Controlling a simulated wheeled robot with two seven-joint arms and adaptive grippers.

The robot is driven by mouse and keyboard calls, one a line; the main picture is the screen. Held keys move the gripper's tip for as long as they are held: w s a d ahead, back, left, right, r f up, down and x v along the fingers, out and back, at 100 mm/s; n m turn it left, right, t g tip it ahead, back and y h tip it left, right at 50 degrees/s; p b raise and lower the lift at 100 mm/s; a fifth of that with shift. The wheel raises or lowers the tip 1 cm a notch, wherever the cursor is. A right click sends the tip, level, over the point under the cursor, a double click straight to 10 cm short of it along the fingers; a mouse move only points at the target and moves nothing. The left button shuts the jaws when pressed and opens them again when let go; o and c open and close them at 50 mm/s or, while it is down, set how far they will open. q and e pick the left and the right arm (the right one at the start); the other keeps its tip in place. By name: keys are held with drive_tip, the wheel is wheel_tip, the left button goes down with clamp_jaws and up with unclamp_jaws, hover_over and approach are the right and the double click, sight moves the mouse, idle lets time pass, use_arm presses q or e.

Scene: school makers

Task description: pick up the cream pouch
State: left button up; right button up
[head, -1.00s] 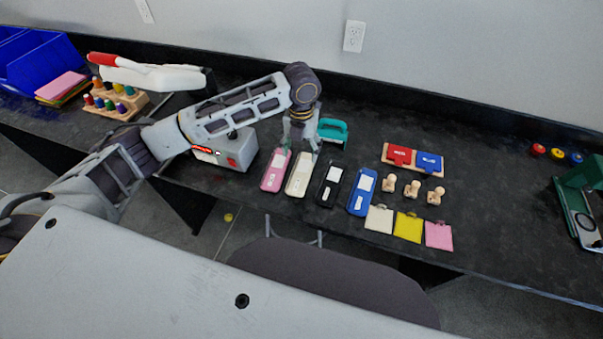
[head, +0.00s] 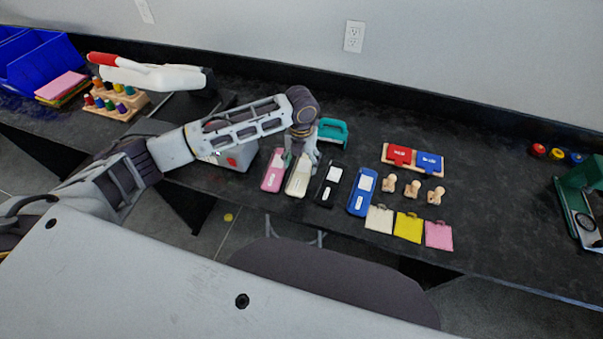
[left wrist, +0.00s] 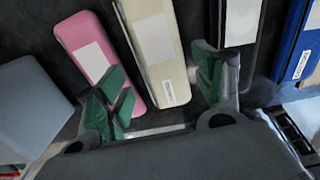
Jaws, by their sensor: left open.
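The cream pouch (head: 297,178) lies flat on the dark bench, in a row between a pink pouch (head: 273,174) and a black pouch (head: 327,186). It is long, with a pale label patch. My left gripper (head: 301,158) is over its far part in the head view. In the left wrist view, the open green-tipped fingers (left wrist: 160,90) stand on either side of the cream pouch (left wrist: 155,50); one overlaps the pink pouch, the other is near the black one. I cannot tell whether they touch it. My right gripper is not in view.
A blue pouch (head: 361,193) ends the row. Small cream, yellow and pink squares (head: 408,226) lie near the front edge.

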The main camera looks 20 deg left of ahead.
sight(302, 172)
use_arm(q)
drive_tip(key=shift+w+f, duration=0.15)
drive_tip(key=shift+f, duration=2.35)
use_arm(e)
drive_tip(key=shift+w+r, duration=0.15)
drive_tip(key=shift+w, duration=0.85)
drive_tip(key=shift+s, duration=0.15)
